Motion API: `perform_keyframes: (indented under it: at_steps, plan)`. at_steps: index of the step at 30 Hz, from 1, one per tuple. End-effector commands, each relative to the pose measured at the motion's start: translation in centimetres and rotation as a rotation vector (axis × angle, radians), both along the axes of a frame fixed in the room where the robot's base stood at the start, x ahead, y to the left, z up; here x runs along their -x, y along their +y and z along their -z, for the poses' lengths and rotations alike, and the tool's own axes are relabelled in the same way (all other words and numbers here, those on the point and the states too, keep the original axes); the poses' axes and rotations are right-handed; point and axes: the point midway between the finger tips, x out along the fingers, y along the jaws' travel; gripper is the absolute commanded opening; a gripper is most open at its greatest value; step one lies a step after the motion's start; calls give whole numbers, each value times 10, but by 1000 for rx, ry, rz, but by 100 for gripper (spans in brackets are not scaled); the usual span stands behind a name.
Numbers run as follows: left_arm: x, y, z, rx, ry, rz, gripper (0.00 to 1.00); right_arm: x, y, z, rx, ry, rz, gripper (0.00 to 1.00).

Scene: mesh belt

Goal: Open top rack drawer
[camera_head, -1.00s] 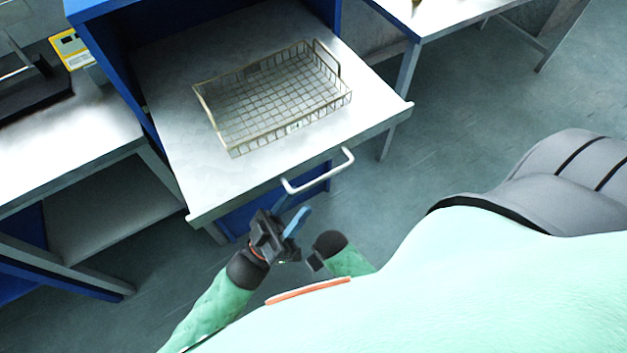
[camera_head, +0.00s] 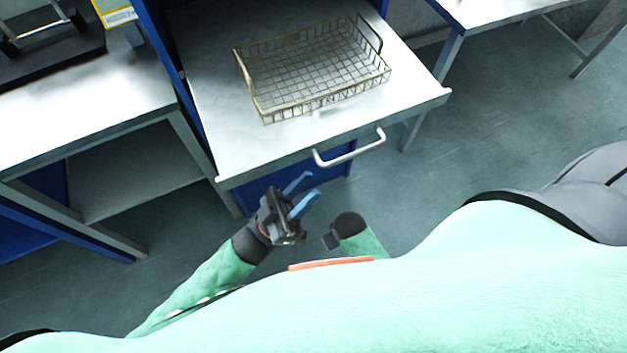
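The top rack drawer (camera_head: 215,110) is a grey shelf-like tray pulled out of the blue rack (camera_head: 160,45). Its white bar handle (camera_head: 350,149) is on the front edge. A wire basket (camera_head: 315,75) rests on the drawer. My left gripper (camera_head: 301,196) is below and to the left of the handle, apart from it. Its two blue fingers are spread with nothing between them. My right arm's dark end (camera_head: 347,227) shows just right of the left gripper, mostly hidden by my body; its fingers are not visible.
A workbench (camera_head: 90,105) with black equipment (camera_head: 50,45) and a yellow box (camera_head: 113,12) stands on the left. Another table (camera_head: 490,10) stands at the upper right. The floor (camera_head: 480,120) to the right of the drawer is clear.

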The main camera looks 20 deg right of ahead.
Motion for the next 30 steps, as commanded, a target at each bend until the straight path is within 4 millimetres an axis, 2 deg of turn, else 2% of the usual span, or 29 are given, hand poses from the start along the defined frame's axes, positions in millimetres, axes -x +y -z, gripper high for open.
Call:
perform_keyframes:
  at_steps: [30]
  plan:
    - [14, 37, 45, -5, 4, 2, 32, 0, 0, 27, 1, -1, 0, 36]
